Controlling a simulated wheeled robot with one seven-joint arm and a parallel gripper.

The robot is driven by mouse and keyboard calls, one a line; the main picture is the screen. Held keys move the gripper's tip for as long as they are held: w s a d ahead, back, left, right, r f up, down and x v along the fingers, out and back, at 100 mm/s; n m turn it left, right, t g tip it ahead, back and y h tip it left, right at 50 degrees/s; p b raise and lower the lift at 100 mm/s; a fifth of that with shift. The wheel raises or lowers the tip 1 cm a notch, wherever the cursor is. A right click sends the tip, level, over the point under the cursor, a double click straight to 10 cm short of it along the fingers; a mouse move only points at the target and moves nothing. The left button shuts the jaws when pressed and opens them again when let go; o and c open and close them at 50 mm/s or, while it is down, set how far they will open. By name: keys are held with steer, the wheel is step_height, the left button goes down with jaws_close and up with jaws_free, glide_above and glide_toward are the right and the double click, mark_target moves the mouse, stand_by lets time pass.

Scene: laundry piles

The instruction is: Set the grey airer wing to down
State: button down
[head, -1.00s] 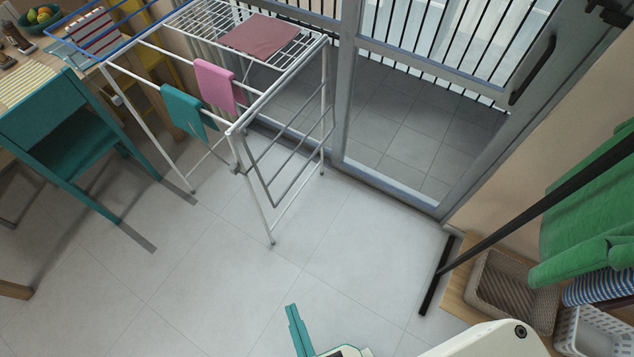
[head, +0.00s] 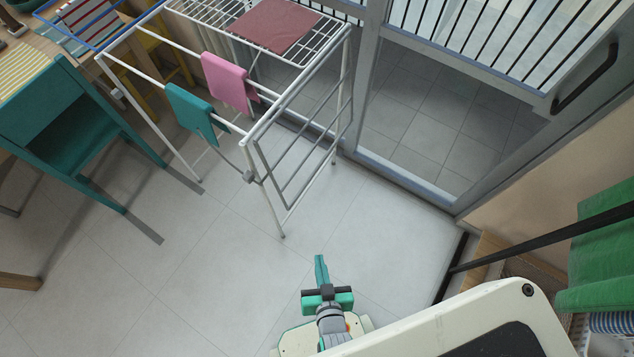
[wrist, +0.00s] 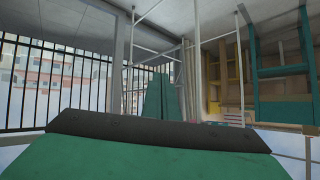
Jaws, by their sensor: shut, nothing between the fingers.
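The white airer (head: 198,42) stands at upper centre in the head view. Its grey wing (head: 316,127) is a barred frame at the airer's right end. It hangs steeply downward from the top edge, beside the legs. My gripper (head: 320,260) is at lower centre, shut and empty, over the floor and apart from the wing. In the wrist view the shut green fingers (wrist: 165,98) point toward thin white bars; I cannot tell the wing there clearly.
A pink cloth (head: 228,82), a teal cloth (head: 191,110) and a dark red cloth (head: 275,28) lie on the airer. A teal chair (head: 70,125) stands left. The glass door (head: 425,120) is behind right. The floor (head: 215,270) in front is clear.

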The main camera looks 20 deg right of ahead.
steer(key=w+d+f+m+g+y, duration=0.1)
steer(key=w+d+f+m+g, duration=0.1)
steer(key=w+d+f, duration=0.45)
steer(key=w+d+f+m+g+y, duration=0.1)
steer(key=w+d+f+m+g, duration=0.15)
steer(key=f, duration=0.65)
steer(key=w+d+r+m+t+y, duration=0.1)
steer(key=w+d+r+y, duration=0.25)
steer(key=w, duration=0.25)
steer(key=w+d+r+m+y, duration=0.2)
steer(key=w+d+y, duration=0.15)
steer(key=w, duration=0.25)
steer(key=w+r+x, duration=0.1)
steer(key=w+x, duration=0.1)
steer(key=x, duration=1)
steer(key=shift+w+r+h, duration=0.15)
steer(key=shift+r+h, duration=0.1)
steer(key=shift+h, duration=0.15)
steer(key=shift+n, duration=0.25)
